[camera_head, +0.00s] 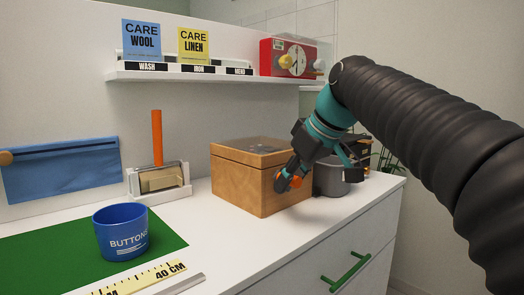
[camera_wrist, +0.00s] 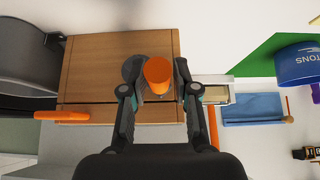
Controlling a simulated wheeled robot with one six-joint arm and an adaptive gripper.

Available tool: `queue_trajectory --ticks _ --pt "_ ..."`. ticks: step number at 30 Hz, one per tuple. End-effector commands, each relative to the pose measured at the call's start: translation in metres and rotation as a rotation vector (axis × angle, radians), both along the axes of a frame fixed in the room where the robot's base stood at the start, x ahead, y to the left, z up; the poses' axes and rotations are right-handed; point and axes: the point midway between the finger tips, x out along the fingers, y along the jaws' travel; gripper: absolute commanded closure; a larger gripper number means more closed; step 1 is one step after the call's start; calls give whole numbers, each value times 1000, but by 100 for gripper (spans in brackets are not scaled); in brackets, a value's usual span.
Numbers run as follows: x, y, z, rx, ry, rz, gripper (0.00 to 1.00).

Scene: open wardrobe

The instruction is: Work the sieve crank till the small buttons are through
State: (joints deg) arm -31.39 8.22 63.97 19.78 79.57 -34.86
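The sieve appears to be the wooden box (camera_head: 240,188) on the white counter, with a dark, see-through panel in its lid. It also shows in the wrist view (camera_wrist: 90,75). An orange crank knob (camera_wrist: 158,75) stands out from its front face, beside a grey disc (camera_wrist: 132,68). My gripper (camera_head: 288,182) is at the box's front face. In the wrist view my gripper (camera_wrist: 157,88) has its fingers on either side of the knob, with a narrow gap on each side. It looks open around the knob. No small buttons show inside the box.
A blue cup lettered BUTTONS (camera_head: 121,236) stands on a green mat (camera_head: 40,258). A device with an upright orange handle (camera_head: 157,138) is left of the box; a grey pot (camera_head: 328,178) is right. A yellow ruler (camera_head: 150,278) lies in front. A shelf (camera_head: 200,76) hangs above.

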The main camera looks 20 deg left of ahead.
Motion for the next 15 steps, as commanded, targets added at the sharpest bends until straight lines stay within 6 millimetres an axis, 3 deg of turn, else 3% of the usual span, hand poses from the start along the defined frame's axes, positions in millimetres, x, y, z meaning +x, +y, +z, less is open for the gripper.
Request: queue_trajectory --ticks 7,12,15 --pt "15 -7 2 0 1 -4 72" --pt "30 -14 2 -2 1 -8 66" --pt "38 -17 1 -3 3 -7 72"
